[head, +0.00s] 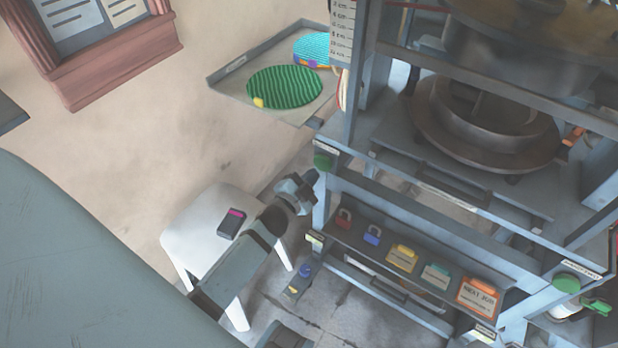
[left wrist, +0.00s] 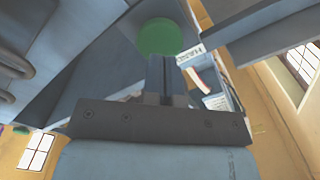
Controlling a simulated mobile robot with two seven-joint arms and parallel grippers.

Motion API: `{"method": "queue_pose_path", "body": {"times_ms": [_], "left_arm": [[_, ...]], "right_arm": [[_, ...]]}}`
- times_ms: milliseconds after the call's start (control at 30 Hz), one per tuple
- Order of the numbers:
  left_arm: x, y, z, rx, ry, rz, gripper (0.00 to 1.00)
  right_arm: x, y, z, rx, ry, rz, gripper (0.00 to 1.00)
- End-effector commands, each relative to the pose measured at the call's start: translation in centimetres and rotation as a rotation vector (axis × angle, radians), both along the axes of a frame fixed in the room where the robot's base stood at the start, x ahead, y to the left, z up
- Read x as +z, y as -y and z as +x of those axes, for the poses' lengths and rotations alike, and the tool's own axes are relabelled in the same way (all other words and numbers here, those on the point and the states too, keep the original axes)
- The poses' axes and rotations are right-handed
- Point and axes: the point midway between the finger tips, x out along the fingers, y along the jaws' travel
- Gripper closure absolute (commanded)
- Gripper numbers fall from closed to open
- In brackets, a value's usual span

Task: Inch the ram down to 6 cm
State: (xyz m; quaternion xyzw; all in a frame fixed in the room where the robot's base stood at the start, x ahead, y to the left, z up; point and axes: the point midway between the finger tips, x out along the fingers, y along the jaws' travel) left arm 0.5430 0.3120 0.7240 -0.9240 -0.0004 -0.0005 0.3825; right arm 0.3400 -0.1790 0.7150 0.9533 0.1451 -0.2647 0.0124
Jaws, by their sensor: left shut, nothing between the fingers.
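My left gripper (head: 310,180) is shut and empty, just below and left of the left green button (head: 323,160) on the press's front post. In the left wrist view its closed fingers (left wrist: 167,72) point at the green button (left wrist: 160,38); I cannot tell whether they touch it. The ram (head: 505,55) hangs in the press frame above a round lower die (head: 485,130), with a gap between them. A scale marked in cm (head: 341,25) stands at the upper left; its pointer is not readable. The right green button (head: 567,283) is at the front right. My right gripper is not in view.
A shelf under the press holds padlocks and coloured tags (head: 402,258). A tray (head: 225,85) with green and blue ridged discs sits at the left. A white stool (head: 185,235) bears a dark device (head: 231,223). A small blue-topped item (head: 300,278) is on the floor.

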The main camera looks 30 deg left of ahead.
Motion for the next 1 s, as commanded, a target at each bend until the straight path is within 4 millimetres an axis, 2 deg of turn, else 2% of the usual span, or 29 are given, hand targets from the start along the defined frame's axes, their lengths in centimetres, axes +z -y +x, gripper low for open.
{"method": "queue_pose_path", "body": {"times_ms": [1000], "left_arm": [[0.0, 0.0, 2.6, 0.000, 0.000, 0.001, 1.00]], "right_arm": [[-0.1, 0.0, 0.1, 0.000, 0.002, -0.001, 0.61]]}}
